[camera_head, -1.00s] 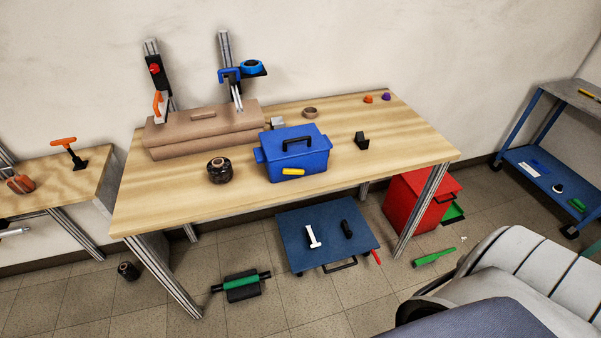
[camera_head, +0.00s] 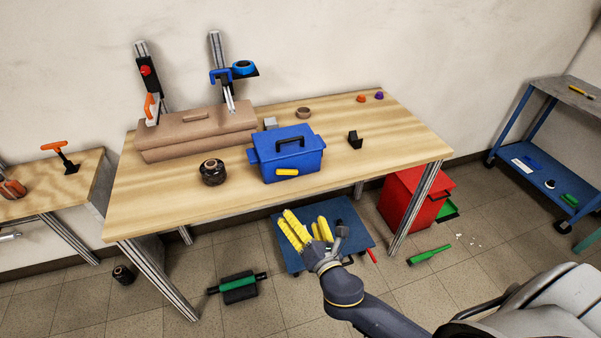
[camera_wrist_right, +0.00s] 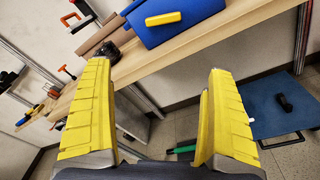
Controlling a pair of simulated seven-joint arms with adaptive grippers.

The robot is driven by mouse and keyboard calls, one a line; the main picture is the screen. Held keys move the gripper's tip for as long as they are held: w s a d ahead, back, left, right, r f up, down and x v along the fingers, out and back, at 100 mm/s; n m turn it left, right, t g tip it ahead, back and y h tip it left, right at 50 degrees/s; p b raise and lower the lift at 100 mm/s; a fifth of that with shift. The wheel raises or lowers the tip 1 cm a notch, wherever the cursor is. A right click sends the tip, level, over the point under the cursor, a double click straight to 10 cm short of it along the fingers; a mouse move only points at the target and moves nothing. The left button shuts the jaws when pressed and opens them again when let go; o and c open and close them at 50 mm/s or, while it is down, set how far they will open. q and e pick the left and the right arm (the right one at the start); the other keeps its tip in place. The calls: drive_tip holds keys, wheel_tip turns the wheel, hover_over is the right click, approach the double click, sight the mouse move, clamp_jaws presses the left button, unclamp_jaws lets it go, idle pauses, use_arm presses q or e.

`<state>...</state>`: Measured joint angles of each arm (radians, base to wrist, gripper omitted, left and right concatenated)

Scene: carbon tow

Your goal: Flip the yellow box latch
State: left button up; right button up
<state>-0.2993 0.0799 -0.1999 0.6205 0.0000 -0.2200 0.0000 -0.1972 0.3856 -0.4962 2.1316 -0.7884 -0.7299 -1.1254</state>
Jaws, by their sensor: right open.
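A blue box (camera_head: 287,154) with a black handle on its lid stands upright on the wooden table, near its front edge. Its yellow latch (camera_head: 287,172) lies across the front face. In the right wrist view the latch (camera_wrist_right: 163,18) shows at the top, on the box (camera_wrist_right: 185,22). My right gripper (camera_head: 306,221) has yellow fingers and is open and empty. It is in front of the table, below the box, apart from it. In the right wrist view the gripper (camera_wrist_right: 158,85) frames a wide gap. My left gripper is not in view.
The wooden table (camera_head: 210,211) also holds a brown case (camera_head: 196,131), a dark roll (camera_head: 213,172) and a small black block (camera_head: 355,139). A blue cart (camera_head: 357,222) stands below, partly behind my right gripper. A red bin (camera_head: 408,200) is under the table's right end.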

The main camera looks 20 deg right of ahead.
wheel_tip(320, 180, up, 2)
drive_tip(key=n, duration=0.1)
drive_tip(key=n+h, duration=0.1)
drive_tip(key=n, duration=0.1)
approach(289, 172)
drive_tip(key=shift+t, duration=0.3)
drive_tip(key=w, duration=1)
drive_tip(key=shift+f, duration=0.3)
drive_tip(key=shift+s, duration=0.1)
drive_tip(key=c, duration=1.2)
